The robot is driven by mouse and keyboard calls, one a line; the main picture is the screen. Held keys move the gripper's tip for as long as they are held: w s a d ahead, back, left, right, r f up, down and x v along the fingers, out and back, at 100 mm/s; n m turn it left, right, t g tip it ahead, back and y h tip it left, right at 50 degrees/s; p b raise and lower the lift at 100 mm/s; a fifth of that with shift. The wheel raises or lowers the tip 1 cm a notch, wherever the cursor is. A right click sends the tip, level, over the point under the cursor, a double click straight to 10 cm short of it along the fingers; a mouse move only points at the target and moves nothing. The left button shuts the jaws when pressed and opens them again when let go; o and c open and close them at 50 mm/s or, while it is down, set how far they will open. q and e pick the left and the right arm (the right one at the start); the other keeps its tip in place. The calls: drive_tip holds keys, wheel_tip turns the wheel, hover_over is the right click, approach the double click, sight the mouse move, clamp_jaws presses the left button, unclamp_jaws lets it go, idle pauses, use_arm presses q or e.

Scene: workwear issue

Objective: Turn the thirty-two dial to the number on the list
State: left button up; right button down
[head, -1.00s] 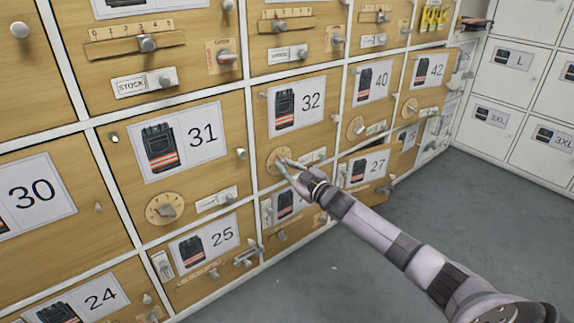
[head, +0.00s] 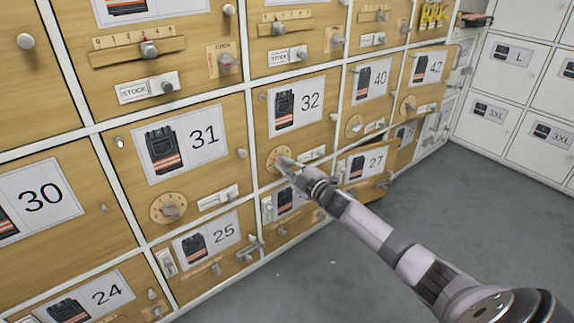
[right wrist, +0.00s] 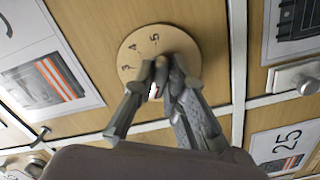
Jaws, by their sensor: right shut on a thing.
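The thirty-two dial is a round tan disc (head: 273,157) low on the left of the wooden door marked 32 (head: 318,133). My right gripper (head: 286,164) is at this dial, shut on its knob. In the right wrist view the fingertips (right wrist: 162,72) close over the knob at the middle of the dial face (right wrist: 136,48). The digits 3, 4 and 5 show on the upper left of the face; the fingers hide the knob and the lower part. I cannot read the setting. No list is in view. My left gripper is not in view.
Door 31 (head: 229,164) on the left has a similar dial (head: 168,208). Door 40 (head: 365,103) is to the right. Panel 27 (head: 366,186) stands out from the cabinet beside my right arm. White lockers (head: 509,91) stand at right; grey floor (head: 300,285) is clear.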

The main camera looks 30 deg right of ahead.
idle(0.3)
drive_tip(key=c, duration=1.6)
unclamp_jaws()
drive_tip(key=s, duration=1.2)
drive_tip(key=shift+d, duration=0.45)
